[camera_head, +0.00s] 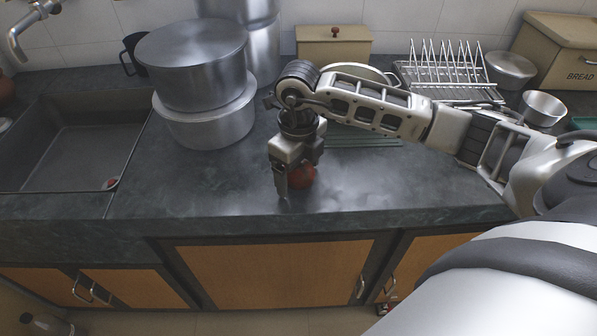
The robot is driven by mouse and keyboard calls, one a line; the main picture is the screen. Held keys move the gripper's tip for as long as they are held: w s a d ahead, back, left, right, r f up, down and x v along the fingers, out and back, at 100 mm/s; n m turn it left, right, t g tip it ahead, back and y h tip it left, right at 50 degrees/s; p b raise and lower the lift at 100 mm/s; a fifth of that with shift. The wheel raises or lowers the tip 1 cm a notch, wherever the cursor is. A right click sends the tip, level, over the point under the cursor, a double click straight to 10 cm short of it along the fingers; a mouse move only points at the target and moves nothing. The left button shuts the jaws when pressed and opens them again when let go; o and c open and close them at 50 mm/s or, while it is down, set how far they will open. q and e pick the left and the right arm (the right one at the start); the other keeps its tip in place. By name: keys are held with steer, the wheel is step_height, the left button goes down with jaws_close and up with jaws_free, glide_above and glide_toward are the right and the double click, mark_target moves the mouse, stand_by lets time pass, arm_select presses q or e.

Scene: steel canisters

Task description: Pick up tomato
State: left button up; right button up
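A red tomato (302,176) sits on the dark stone counter, close to its front edge. My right arm reaches in from the right, and its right gripper (291,180) points down at the tomato. One finger shows in front of the tomato's left side. The other finger is hidden, so I cannot tell whether the fingers touch or hold the tomato. My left gripper is not in view.
Stacked steel pots (205,118) stand left of my gripper. A sink (75,145) is at the far left. A dish rack (450,75), a steel bowl (543,108) and a bread box (565,50) stand at the back right.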

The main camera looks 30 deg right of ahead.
mark_target(299, 167)
steer(key=c, duration=1)
steer(key=shift+r, duration=0.1)
steer(key=shift+r, duration=0.5)
steer(key=r, duration=0.2)
steer(key=shift+s+a+r+b, duration=0.1)
steer(key=shift+s+r+b, duration=0.15)
steer(key=shift+r+b, duration=0.1)
steer(key=s+a+r, duration=0.2)
steer(key=s+r, duration=0.2)
steer(key=s, duration=0.2)
steer(key=s+a+r, duration=0.2)
steer(key=s+r, duration=0.3)
steer(key=s, duration=0.1)
steer(key=shift+s+a, duration=0.3)
steer(key=shift+s, duration=0.05)
